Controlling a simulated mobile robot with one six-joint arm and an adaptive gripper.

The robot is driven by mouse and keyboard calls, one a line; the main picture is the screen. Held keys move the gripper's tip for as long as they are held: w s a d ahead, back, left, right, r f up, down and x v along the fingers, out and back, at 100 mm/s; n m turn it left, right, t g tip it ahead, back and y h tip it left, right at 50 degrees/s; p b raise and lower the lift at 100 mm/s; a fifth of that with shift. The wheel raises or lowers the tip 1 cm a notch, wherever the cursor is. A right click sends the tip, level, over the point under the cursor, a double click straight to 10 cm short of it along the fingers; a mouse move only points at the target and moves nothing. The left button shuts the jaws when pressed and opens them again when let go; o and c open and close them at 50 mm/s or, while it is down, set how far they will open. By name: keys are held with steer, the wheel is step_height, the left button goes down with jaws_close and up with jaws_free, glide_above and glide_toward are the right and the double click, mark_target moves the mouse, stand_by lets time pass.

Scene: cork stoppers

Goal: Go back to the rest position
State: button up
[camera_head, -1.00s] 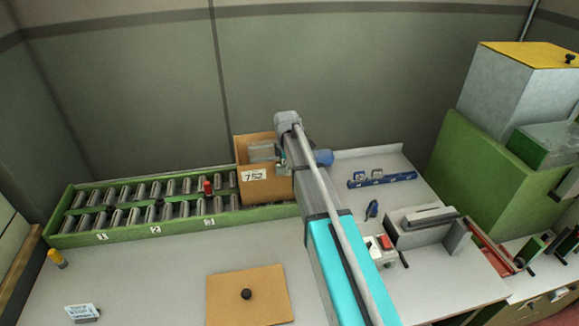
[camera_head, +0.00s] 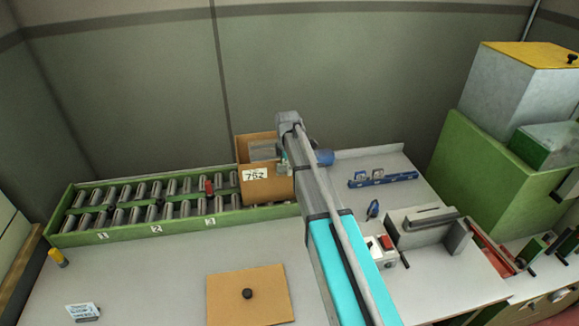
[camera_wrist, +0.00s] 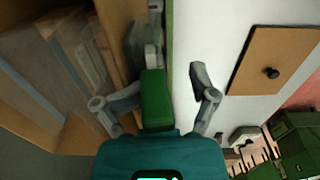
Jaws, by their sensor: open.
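My gripper (camera_wrist: 163,84) is open in the wrist view, its two fingers spread apart. The green end of the roller conveyor's frame (camera_wrist: 156,100) shows between the fingers; I cannot tell how far beyond them it lies. In the head view my arm reaches over the bench to the cardboard box (camera_head: 270,188) labelled 752, at the conveyor's right end. My gripper is largely hidden there behind my own arm. The box's open inside, with grey-brown contents, appears at the left of the wrist view (camera_wrist: 50,70).
The green roller conveyor (camera_head: 140,228) runs along the back left, with a red item (camera_head: 209,187) on it. A brown board with a black knob (camera_head: 225,300) lies at the front. A blue rack (camera_head: 400,178), a grey vise-like fixture (camera_head: 425,238) and a green machine (camera_head: 480,175) stand right.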

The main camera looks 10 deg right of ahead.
steer(key=shift+w+f, duration=0.1)
steer(key=shift+w, duration=0.1)
stand_by(0.3)
step_height(320, 180, up, 13)
steer(key=w+p, duration=0.1)
steer(key=p, duration=1.3)
steer(key=shift+p, duration=0.35)
